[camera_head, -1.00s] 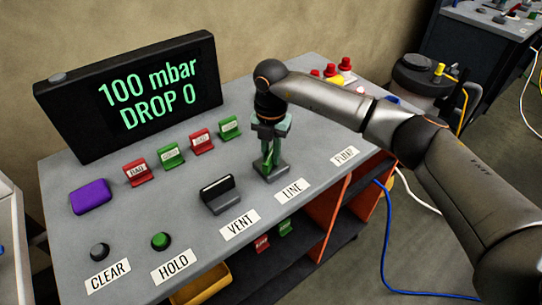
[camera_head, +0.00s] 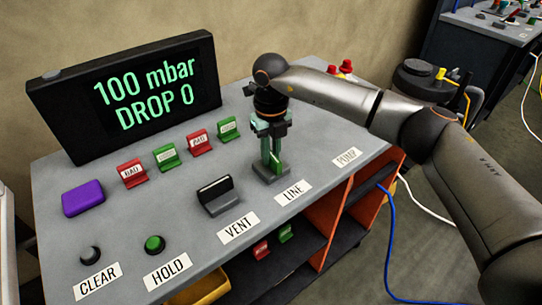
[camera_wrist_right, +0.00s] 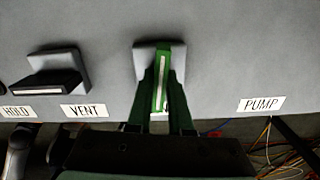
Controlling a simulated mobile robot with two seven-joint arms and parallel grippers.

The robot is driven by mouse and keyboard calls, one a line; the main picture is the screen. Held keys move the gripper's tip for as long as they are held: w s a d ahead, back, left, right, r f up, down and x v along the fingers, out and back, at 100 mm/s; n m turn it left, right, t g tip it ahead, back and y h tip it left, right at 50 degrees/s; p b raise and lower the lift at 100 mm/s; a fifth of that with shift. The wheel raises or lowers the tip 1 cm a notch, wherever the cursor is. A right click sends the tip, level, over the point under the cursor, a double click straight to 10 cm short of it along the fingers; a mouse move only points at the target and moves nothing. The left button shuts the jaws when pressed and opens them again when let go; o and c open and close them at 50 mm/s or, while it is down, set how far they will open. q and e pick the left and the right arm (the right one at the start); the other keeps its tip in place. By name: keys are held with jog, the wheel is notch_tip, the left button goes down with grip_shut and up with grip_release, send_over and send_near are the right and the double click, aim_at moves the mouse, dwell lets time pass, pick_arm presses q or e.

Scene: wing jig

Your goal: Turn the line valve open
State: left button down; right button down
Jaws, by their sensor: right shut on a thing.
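The line valve stands on the grey bench top behind the LINE label (camera_head: 293,192). Its grey base (camera_head: 272,175) shows below my right gripper (camera_head: 272,150). In the right wrist view the valve's green handle (camera_wrist_right: 163,72) has a white stripe and points roughly toward the bench's front edge. The right gripper (camera_wrist_right: 162,105) is shut on this handle, with one dark green finger on each side. In the head view the fingers hide much of the handle. My left gripper is in neither view.
A display (camera_head: 130,95) reads 100 mbar, DROP 0. The black vent valve (camera_head: 219,195) stands to the left, its lever crosswise. Red and green tags (camera_head: 166,157) stand behind. The HOLD button (camera_head: 154,244) and CLEAR button (camera_head: 90,256) are front left. The bench by the PUMP label (camera_head: 346,160) is clear.

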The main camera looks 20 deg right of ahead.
jog(key=shift+n, duration=0.7)
jog(key=shift+r, duration=0.1)
jog(key=c, duration=0.8)
grip_release()
notch_tip(320, 180, up, 12)
jog(key=shift+r+b, duration=0.25)
jog(key=shift+b, duration=0.35)
